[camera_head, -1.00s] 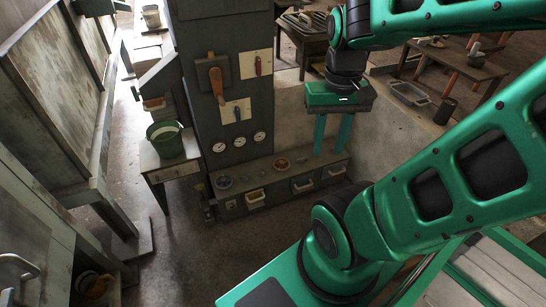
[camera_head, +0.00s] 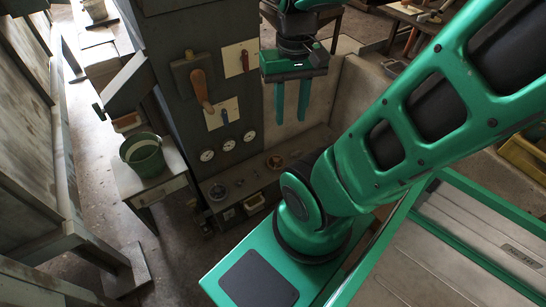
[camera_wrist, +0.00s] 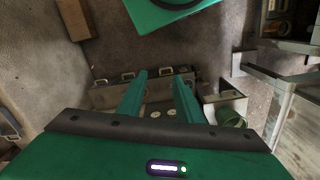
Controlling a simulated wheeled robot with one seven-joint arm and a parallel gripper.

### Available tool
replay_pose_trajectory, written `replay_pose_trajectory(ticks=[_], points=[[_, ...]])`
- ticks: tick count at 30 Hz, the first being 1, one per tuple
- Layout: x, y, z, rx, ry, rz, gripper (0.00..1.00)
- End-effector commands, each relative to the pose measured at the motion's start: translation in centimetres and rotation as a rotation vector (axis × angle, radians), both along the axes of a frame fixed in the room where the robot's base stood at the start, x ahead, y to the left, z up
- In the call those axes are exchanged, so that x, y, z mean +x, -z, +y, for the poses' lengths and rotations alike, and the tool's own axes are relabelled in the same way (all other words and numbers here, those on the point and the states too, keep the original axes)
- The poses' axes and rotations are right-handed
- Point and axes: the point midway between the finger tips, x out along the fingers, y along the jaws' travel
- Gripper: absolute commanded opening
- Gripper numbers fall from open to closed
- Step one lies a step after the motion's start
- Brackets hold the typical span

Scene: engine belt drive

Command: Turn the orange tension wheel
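A small orange-brown wheel (camera_head: 275,161) lies on the top of the low console (camera_head: 235,177) at the foot of the dark cabinet in the head view. I cannot pick it out clearly in the wrist view. My gripper (camera_head: 291,121) hangs above and to the right of the wheel in the picture, with its two green fingers pointing down. The fingers are apart with nothing between them, and the wheel is not touched. In the wrist view my gripper (camera_wrist: 160,77) also shows spread, empty fingers in front of the console.
The cabinet carries an orange-handled lever (camera_head: 201,90), a red lever (camera_head: 245,60), a blue lever (camera_head: 225,116) and three round gauges (camera_head: 228,145). A green bucket (camera_head: 143,156) stands on a small table (camera_head: 165,183) to the left. The floor around that table has some free room.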

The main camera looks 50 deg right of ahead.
Motion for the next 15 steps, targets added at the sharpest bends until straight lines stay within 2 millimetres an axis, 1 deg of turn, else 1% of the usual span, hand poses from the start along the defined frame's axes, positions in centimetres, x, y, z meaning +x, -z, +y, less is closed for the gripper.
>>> replay_pose_trajectory(ticks=[5,7,8,11,14,15], points=[[0.0,0.0,0.0,0.000,0.000,0.000,0.32],[-0.9,-0.5,-0.1,-0.001,-0.002,-0.013,0.32],[-0.9,-0.5,-0.2,-0.001,-0.001,-0.013,0.32],[0.4,-0.5,-0.9,-0.007,-0.006,-0.009,0.32],[2.8,-0.2,-2.3,-0.016,-0.020,-0.003,0.32],[3.9,0.0,-3.0,-0.020,-0.025,-0.001,0.32]])
